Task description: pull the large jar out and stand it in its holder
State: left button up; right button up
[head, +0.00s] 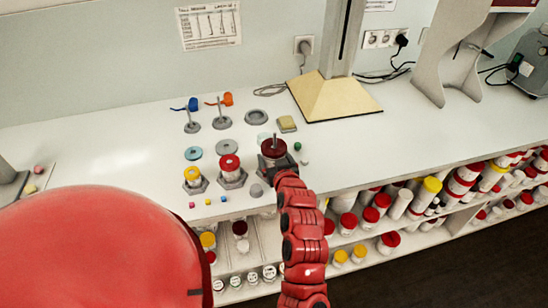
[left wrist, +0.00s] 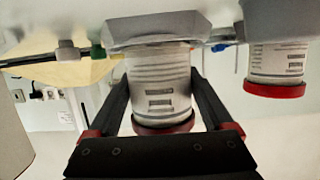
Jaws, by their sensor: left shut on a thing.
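The large jar, with a dark red lid (head: 273,146), is at my left gripper (head: 277,160) on the white counter. In the left wrist view, which appears upside down, the white labelled jar body (left wrist: 158,85) stands between the two dark fingers (left wrist: 160,110), and the gripper is shut on it. The jar's base end meets a grey hexagonal holder (left wrist: 158,30). The jar looks upright and in line with the holder. How deep it sits cannot be told. In the head view the gripper hides most of the jar and holder. My right gripper is not in view.
A red-lidded jar (head: 229,163) and a yellow-lidded jar (head: 192,173) stand in holders to the left. A beige stand base (head: 330,95) is behind. Shelves below hold several jars.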

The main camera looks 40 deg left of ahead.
pick_arm(q)
jog(key=shift+f+b, duration=0.4)
jog(key=shift+f, duration=0.05)
jog(key=o, duration=1.3)
jog(key=shift+v, duration=0.8)
jog(key=shift+r+p+v, duration=0.2)
jog(key=shift+v, duration=0.9)
jog(key=shift+r+p+v, duration=0.2)
jog(key=shift+p+v, duration=0.05)
jog(key=shift+v, duration=0.9)
jog(key=shift+r+p+v, duration=0.2)
jog(key=shift+v, duration=0.9)
jog(key=shift+a, duration=0.15)
jog(key=shift+f, duration=0.1)
